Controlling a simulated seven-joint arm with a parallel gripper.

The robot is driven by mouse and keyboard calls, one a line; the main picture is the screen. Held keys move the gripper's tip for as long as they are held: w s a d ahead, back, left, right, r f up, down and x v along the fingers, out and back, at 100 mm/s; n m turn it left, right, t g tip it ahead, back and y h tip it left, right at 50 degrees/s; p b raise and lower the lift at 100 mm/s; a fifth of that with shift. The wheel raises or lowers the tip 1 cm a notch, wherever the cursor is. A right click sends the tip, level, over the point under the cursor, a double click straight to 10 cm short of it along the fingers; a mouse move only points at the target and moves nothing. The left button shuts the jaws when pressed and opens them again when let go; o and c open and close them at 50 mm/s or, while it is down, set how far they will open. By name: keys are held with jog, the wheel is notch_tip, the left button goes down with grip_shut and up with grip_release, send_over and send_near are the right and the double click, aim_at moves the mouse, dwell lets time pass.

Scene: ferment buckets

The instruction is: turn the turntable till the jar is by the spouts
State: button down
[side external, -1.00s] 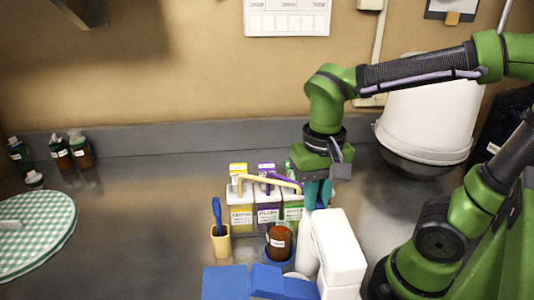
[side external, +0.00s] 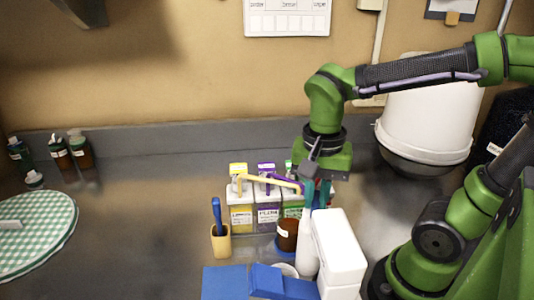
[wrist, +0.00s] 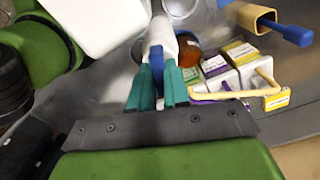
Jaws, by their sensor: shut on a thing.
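The brown jar (side external: 287,234) with a white label stands on the blue turntable (side external: 284,254), in front of the dispensers, mostly near the green-labelled one. The jar shows partly behind the white bottle in the wrist view (wrist: 188,52). The spouts (side external: 270,180), yellow and purple among them, jut from the dispenser tops above and behind the jar. My gripper (wrist: 158,88) is right of the jar in the side view, its teal fingers shut on a blue piece (wrist: 157,58) in front of the white bottle (wrist: 160,35). Whether the blue piece belongs to the turntable is unclear.
The dispensers (side external: 241,215) stand in a row. A yellow holder (side external: 220,242) with a blue-handled tool is to their left. A white box (side external: 340,248) is close on the right, blue blocks (side external: 240,282) in front.

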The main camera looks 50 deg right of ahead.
jog(key=shift+r+m, duration=0.1)
jog(key=shift+m, duration=2.5)
jog(key=c, duration=1.1)
grip_release()
notch_tip(320, 180, up, 17)
